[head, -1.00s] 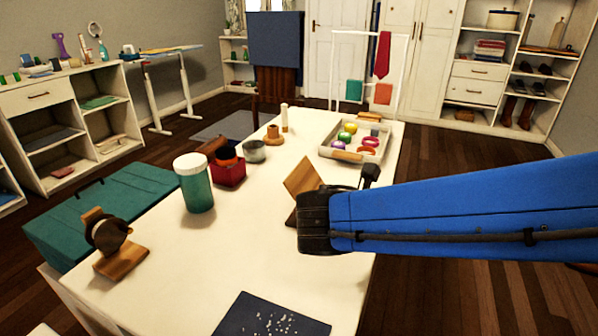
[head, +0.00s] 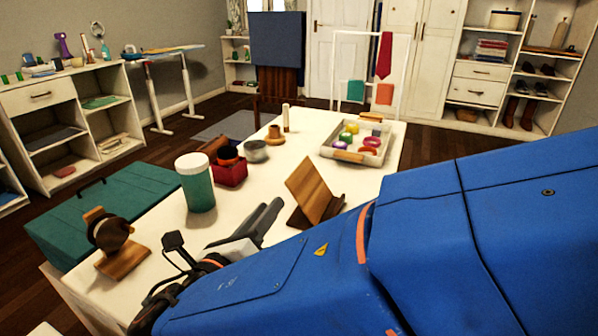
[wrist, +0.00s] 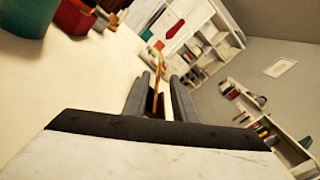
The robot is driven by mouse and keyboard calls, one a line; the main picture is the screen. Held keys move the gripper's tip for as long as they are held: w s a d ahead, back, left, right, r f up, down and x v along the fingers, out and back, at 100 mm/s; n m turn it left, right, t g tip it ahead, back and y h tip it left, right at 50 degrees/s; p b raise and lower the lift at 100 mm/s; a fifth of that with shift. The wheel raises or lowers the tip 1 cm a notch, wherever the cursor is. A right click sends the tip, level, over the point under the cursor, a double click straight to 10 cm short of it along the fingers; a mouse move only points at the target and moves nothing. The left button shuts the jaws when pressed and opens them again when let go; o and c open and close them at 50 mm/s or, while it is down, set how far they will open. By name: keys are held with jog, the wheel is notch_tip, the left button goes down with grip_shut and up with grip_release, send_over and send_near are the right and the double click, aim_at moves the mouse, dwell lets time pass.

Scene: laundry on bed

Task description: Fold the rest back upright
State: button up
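The wooden rest (head: 314,190) stands on the white table, its brown panel raised and tilted from its darker base (head: 324,212). My gripper (head: 275,205) is low over the table, just left of the rest, its fingers pointing toward it. In the wrist view the two fingers (wrist: 160,95) are apart, and the rest's panel (wrist: 158,70) shows nearly edge-on in the gap, beyond or between the tips. I cannot tell whether they touch it. Nothing is seen gripped.
A teal jar with white lid (head: 197,185) stands left of the gripper, and a wooden stand with a dark disc (head: 117,245) at the left edge. A red box (head: 230,172), a grey tin (head: 256,150) and a tray of coloured items (head: 345,157) stand farther back.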

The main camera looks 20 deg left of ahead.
aim_at(299, 169)
jog(key=w, duration=0.5)
jog(key=w+d, duration=0.1)
jog(key=w, duration=1.1)
jog(key=shift+d, duration=0.15)
jog(key=shift+s, duration=0.1)
grip_shut()
dwell(0.8)
